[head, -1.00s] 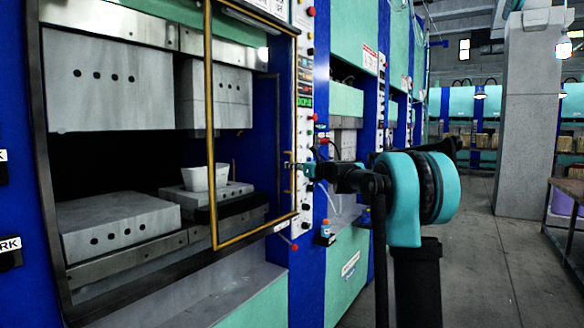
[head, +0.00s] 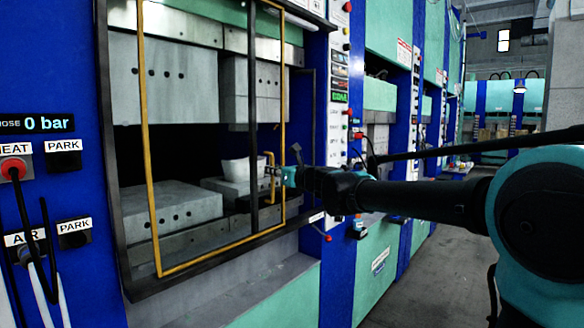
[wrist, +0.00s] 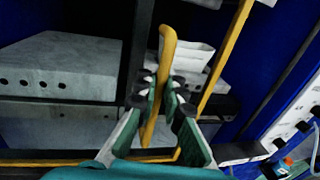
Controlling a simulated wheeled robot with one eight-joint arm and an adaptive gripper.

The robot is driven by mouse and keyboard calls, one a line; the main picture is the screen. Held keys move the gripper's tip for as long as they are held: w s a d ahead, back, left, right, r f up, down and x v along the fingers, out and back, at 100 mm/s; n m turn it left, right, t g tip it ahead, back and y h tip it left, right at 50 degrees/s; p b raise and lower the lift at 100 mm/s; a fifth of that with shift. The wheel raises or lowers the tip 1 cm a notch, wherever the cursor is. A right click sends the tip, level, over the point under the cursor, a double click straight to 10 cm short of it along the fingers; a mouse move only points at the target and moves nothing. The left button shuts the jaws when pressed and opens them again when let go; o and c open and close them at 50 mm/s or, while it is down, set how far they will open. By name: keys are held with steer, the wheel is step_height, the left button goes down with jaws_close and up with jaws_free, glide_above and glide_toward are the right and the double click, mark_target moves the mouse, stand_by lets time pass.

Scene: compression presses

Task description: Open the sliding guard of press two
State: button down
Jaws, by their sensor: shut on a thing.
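The sliding guard (head: 149,150) is a yellow-framed panel standing across the press opening. Its left bar is in front of the left blocks and its right bar (head: 283,110) stands left of the blue post. The guard's yellow upright handle (head: 272,190) is by its right bar; it also shows in the wrist view (wrist: 167,48). My gripper (head: 280,175) is shut on the handle, with a finger on each side of it (wrist: 160,95). The fingers hide part of the handle. No number identifying the press is legible.
Grey blocks (head: 172,205) and a white cup-like piece (head: 240,168) are inside the press. A panel of switches (head: 340,95) stands right of the opening. A red knob (head: 14,168) and hoses are at far left. The aisle floor (head: 405,290) is clear.

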mark_target(242, 172)
steer(key=s+a, duration=0.4)
steer(key=s, duration=0.1)
steer(key=s+a, duration=0.2)
steer(key=s, duration=0.1)
steer(key=shift+s, duration=0.1)
steer(key=shift+d, duration=0.1)
steer(key=c, duration=1.9)
jaws_free()
steer(key=v, duration=1.2)
